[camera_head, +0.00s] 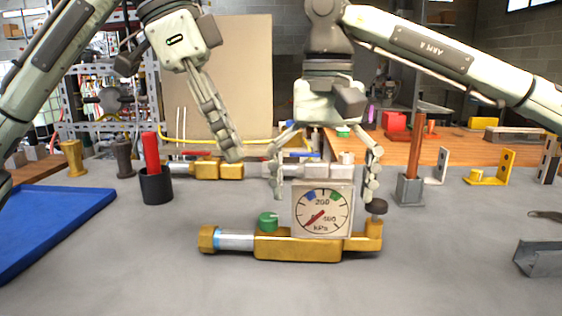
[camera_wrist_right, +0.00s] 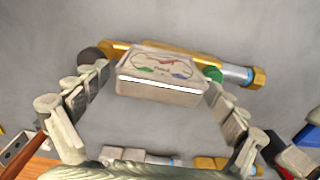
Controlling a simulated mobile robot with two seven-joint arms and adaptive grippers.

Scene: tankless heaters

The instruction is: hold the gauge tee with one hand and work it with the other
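The gauge tee (camera_head: 297,247) lies on the grey bench, front centre. It has a brass body, a silver pipe section with a brass end nut at left, a green knob (camera_head: 268,221), a black knob (camera_head: 376,206) and a square kPa gauge (camera_head: 322,210) standing upright. My right gripper (camera_head: 324,195) is above and behind it, fingers spread on either side of the gauge. The right wrist view shows the gauge box (camera_wrist_right: 160,75) between the open fingers, nothing gripped. My left gripper (camera_head: 233,156) hangs above and behind the tee's left part, apart from it; its fingers overlap in view.
A blue tray (camera_head: 50,222) lies at left, beside a black cup (camera_head: 156,186) with a red-handled tool. Brass fittings (camera_head: 218,170) lie behind the tee. A metal block with a copper rod (camera_head: 410,188) and a grey channel (camera_head: 540,258) are at right. The front bench is clear.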

